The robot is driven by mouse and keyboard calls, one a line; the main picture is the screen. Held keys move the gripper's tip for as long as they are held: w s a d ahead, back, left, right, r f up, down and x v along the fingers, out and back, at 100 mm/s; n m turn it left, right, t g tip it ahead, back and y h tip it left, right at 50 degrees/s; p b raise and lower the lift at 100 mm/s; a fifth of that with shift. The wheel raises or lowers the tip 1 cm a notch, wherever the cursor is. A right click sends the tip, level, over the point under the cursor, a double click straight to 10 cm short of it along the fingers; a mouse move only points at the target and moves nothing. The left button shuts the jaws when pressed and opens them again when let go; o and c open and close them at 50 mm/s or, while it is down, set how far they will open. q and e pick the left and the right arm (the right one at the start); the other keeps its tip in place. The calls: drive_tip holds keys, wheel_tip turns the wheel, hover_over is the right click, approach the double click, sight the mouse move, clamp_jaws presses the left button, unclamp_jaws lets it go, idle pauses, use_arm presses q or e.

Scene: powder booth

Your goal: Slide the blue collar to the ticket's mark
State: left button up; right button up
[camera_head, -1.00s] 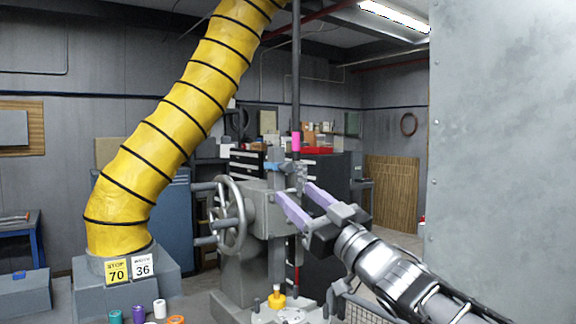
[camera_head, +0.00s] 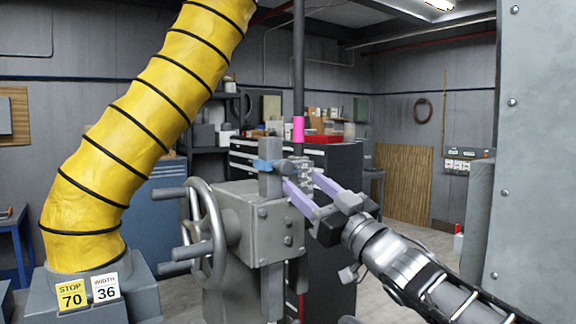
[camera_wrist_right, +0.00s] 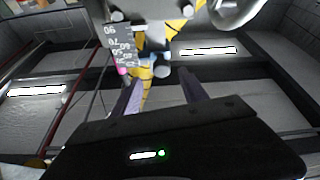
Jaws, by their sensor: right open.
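The blue collar (camera_head: 267,166) sits on the grey upright bar of the machine, near its top. It also shows in the wrist view (camera_wrist_right: 148,57), beside a dark scale plate with white numbers (camera_wrist_right: 119,45). A yellow ticket reading STOP 70 (camera_head: 71,295) stands at the lower left, with a white WIDTH 36 card (camera_head: 106,287) beside it. My right gripper (camera_head: 303,183) is open, its two purple fingers pointing at the machine just right of and slightly below the collar. In the wrist view the gap between the fingers (camera_wrist_right: 160,85) looks empty. My left gripper is out of view.
A handwheel (camera_head: 208,232) with several handles juts from the machine's left. A dark pole with a pink band (camera_head: 298,129) rises behind the bar. A thick yellow duct (camera_head: 130,150) fills the left. A grey metal panel (camera_head: 535,150) stands close on the right.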

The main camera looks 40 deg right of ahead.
sight(288, 169)
drive_tip(key=p+x, duration=0.1)
drive_tip(key=x, duration=0.2)
drive_tip(key=p+x, duration=0.1)
drive_tip(key=x, duration=0.3)
drive_tip(key=shift+w+a+r, duration=0.2)
drive_tip(key=shift+r, duration=0.1)
drive_tip(key=shift+c, duration=0.3)
clamp_jaws()
idle(0.3)
idle(0.8)
